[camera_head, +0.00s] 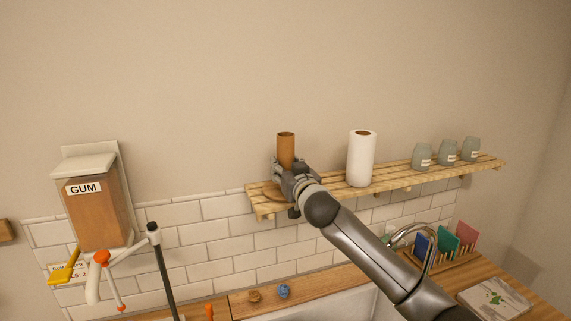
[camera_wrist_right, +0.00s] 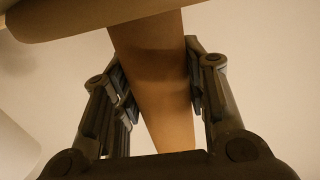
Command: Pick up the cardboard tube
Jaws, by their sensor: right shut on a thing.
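The brown cardboard tube (camera_head: 286,147) stands upright at the left end of the slatted wooden wall shelf. Its top shows above my right gripper in the head view, and its lower part is hidden behind the gripper. My right gripper (camera_head: 288,170) is shut on the tube. In the right wrist view the tube (camera_wrist_right: 160,85) runs between the two fingers of my right gripper (camera_wrist_right: 155,88), with pads on either side of it. I cannot tell whether the tube's base touches the shelf. My left gripper is not in view.
A white paper roll (camera_head: 361,158) stands on the shelf (camera_head: 400,181) to the right of the tube. Several small grey jars (camera_head: 447,153) stand farther right. A gum dispenser (camera_head: 95,205) hangs at the left. A sink (camera_head: 335,300) and faucet (camera_head: 425,240) lie below.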

